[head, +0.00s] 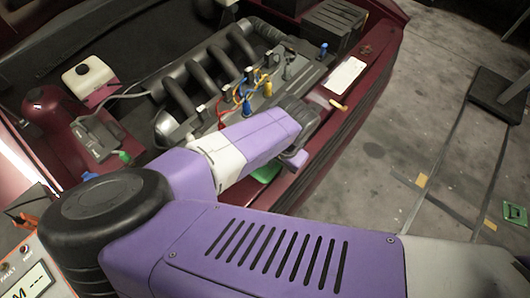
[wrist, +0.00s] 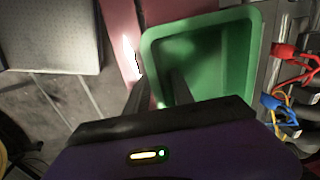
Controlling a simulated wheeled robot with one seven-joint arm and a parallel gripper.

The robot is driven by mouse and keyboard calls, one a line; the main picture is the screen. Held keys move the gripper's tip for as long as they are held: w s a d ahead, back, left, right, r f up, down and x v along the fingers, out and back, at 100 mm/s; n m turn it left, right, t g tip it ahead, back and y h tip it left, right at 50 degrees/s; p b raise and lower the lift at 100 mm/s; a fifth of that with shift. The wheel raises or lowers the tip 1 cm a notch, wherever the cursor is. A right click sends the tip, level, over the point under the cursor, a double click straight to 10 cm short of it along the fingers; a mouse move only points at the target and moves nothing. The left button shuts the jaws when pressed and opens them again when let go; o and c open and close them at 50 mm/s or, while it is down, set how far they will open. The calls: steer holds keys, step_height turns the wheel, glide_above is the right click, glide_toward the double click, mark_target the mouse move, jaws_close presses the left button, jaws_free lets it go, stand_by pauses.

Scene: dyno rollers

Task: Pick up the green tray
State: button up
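The green tray (wrist: 205,38) fills the upper middle of the wrist view, with its hollow inside facing me. In the head view only a small green part of it (head: 266,172) shows below my arm, by the car's red front edge; the rest is hidden. My gripper (wrist: 159,88) is open in the wrist view. One dark finger is outside the tray's left wall and the other is over its inside, with the wall between them. I cannot tell whether either finger touches it. In the head view the fingertips are hidden.
The engine (head: 205,85) with coloured clips and wires (head: 248,92) lies beside the tray. A white card (head: 345,75) and a yellow-handled tool (head: 338,105) lie on the red car edge. A meter (head: 32,277) is at lower left. Bare floor (head: 385,150) lies right of the car.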

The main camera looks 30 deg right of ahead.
jaws_close()
steer(key=shift+r, duration=0.1)
